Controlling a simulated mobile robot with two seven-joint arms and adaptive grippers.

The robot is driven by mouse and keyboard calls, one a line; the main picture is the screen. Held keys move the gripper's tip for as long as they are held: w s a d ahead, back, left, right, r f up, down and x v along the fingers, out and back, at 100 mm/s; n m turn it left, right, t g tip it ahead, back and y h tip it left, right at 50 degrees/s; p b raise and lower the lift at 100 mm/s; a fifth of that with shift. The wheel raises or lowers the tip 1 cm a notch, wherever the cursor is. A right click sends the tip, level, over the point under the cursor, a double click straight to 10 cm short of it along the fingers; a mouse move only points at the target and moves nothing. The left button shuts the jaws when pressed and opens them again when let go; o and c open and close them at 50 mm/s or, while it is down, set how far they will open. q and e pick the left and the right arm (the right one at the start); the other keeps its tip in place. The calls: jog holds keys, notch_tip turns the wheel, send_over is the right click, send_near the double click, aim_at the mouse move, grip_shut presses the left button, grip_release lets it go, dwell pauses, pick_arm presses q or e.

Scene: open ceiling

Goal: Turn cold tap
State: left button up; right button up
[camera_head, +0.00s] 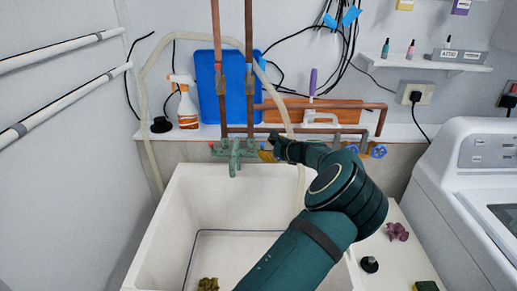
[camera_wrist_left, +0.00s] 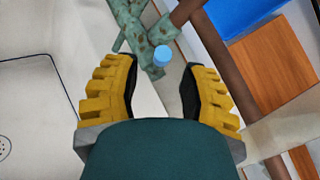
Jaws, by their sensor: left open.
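The green, worn-looking tap (camera_head: 233,150) is fixed above the back edge of the white sink (camera_head: 165,215). In the left wrist view the tap body (camera_wrist_left: 130,25) comes down from the top, with a blue-capped cold tap handle (camera_wrist_left: 161,55) at its near end. My left gripper (camera_wrist_left: 160,66) is open, its yellow fingers with dark pads on either side of the blue cap. I cannot tell whether either finger touches it. In the head view my left gripper (camera_head: 268,151) is just right of the tap, and my arm hides much of it. My right gripper is not in view.
Copper pipes (camera_head: 249,60) rise behind the tap, and blue valve wheels (camera_head: 378,151) sit to its right. A spray bottle (camera_head: 186,105) and a blue board (camera_head: 207,85) stand on the back ledge. A white washing machine (camera_head: 460,190) is at right.

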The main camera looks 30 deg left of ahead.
pick_arm(q)
jog(key=shift+x, duration=2.75)
